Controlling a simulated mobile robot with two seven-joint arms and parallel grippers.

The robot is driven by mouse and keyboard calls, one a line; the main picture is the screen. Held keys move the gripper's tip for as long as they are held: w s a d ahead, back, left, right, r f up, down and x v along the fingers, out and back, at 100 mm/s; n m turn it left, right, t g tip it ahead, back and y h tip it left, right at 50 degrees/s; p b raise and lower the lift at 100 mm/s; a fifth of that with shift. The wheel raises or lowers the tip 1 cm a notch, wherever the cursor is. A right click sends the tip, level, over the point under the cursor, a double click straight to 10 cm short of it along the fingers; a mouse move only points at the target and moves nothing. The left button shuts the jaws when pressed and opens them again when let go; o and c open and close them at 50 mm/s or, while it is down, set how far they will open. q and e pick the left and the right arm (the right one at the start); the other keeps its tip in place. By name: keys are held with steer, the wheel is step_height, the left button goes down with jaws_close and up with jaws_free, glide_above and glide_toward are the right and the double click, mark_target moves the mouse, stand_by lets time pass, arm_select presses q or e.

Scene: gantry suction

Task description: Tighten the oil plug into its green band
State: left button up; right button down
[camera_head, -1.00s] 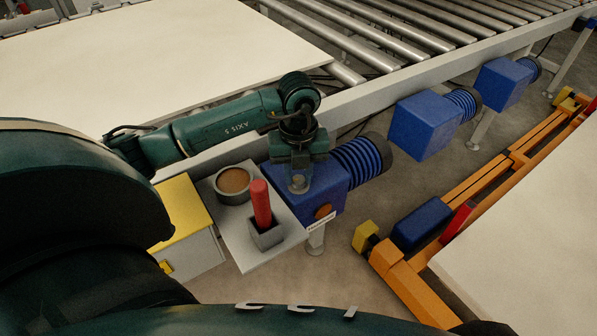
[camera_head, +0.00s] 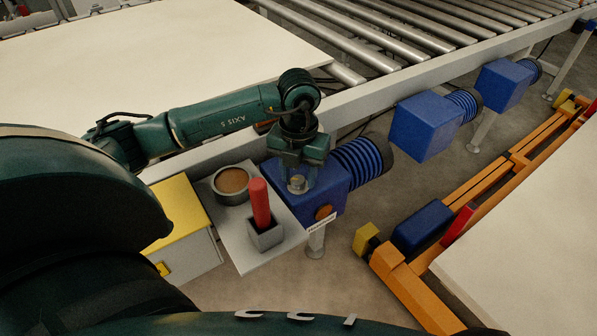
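A small round grey plug (camera_head: 297,184) shows on top of the nearest blue drive box (camera_head: 333,192), right below my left gripper (camera_head: 299,181). My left gripper points down over it, with its grey fingers beside the plug. Whether the fingers touch or grip it is too small to tell. No green band can be made out; the gripper hides part of the box top. My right gripper is not in view.
A grey shelf (camera_head: 262,262) left of the box carries a round tub (camera_head: 231,184) of brown stuff and a red stick (camera_head: 260,203) in a grey square holder (camera_head: 265,237). A yellow-topped cabinet (camera_head: 180,208) stands farther left. The roller conveyor (camera_head: 400,62) runs behind.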

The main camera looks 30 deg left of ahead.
mark_target(299, 178)
arm_select(q)
steer(key=shift+o, duration=0.7)
step_height(299, 178, up, 13)
steer(key=p, duration=0.1)
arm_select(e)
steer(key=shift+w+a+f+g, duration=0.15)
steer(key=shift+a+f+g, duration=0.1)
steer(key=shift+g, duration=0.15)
arm_select(q)
steer(key=shift+r, duration=0.1)
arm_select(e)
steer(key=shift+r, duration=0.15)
